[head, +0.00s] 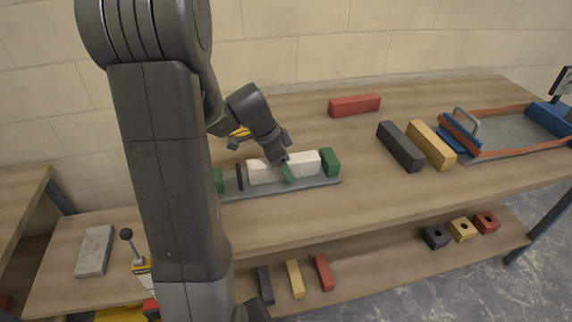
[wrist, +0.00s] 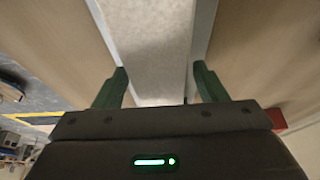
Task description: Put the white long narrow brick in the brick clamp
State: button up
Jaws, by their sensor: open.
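The white long narrow brick (head: 305,163) lies lengthwise over a low grey base (head: 322,184) with a green block (head: 330,161) at its right end and another green block (head: 219,180) at its left. This base looks like the brick clamp. A thin black upright piece (head: 240,176) stands just left of the brick. My gripper (head: 286,172) is over the brick's middle, pointing down and hiding part of it. In the wrist view, its green fingers (wrist: 161,75) are open, one on each side of the white brick (wrist: 155,45). I cannot tell whether they touch it.
A red brick (head: 354,105) lies at the back. A dark brick (head: 400,146) and a yellow brick (head: 431,144) lie right, beside a blue-ended frame with a handle (head: 459,132). Several small bricks lie on the lower shelf (head: 400,250). The bench front right of the base is clear.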

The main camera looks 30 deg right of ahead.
jog(key=v, duration=1.3)
jog(key=shift+p, duration=0.45)
jog(key=shift+r, duration=0.1)
jog(key=b+x, duration=0.1)
jog(key=x, duration=1.2)
jog(key=shift+d+f, duration=0.1)
jog(key=shift+f, duration=0.3)
jog(key=shift+r, duration=0.2)
